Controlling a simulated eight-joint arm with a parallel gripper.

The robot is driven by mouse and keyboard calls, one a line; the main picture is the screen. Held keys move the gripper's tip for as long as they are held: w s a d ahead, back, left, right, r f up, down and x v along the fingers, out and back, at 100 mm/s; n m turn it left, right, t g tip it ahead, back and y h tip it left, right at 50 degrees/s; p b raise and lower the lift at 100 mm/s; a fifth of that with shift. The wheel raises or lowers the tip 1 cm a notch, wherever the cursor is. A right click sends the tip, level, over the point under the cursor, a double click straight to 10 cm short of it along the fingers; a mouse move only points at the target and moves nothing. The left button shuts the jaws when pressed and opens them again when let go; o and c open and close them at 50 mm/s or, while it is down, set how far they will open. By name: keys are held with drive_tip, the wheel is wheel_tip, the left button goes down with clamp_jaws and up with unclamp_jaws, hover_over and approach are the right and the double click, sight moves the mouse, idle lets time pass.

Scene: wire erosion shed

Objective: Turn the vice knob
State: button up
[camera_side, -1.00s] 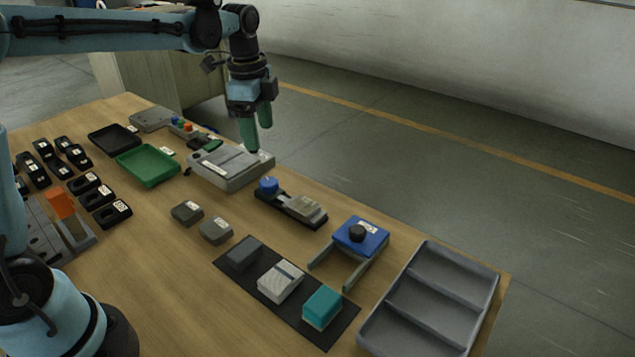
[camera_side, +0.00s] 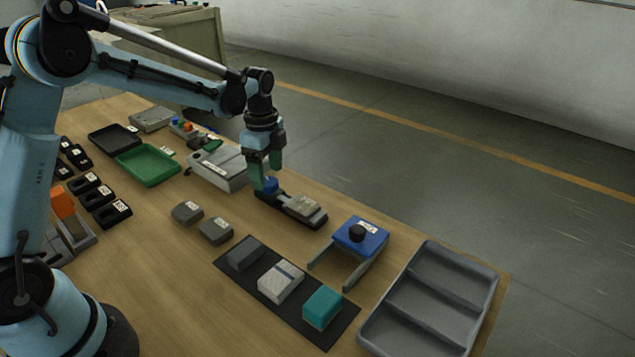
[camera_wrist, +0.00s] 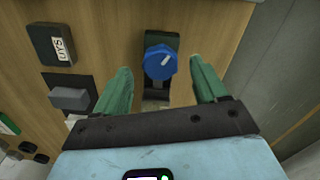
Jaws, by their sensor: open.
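In the wrist view my gripper (camera_wrist: 155,80) is open, with one finger on each side of the knob and a gap to both. The fingers partly hide the knob in the side view.
A grey machine box (camera_side: 217,170) stands close left of the vice. A blue plate with a black knob (camera_side: 372,239) on grey rails lies to the right, beyond it a grey compartment tray (camera_side: 437,247). Two grey blocks (camera_side: 216,230) and a dark mat (camera_side: 331,331) lie in front.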

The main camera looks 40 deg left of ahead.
drive_tip(key=shift+f, duration=1.05)
drive_tip(key=c, duration=1.1)
drive_tip(key=shift+o, duration=0.2)
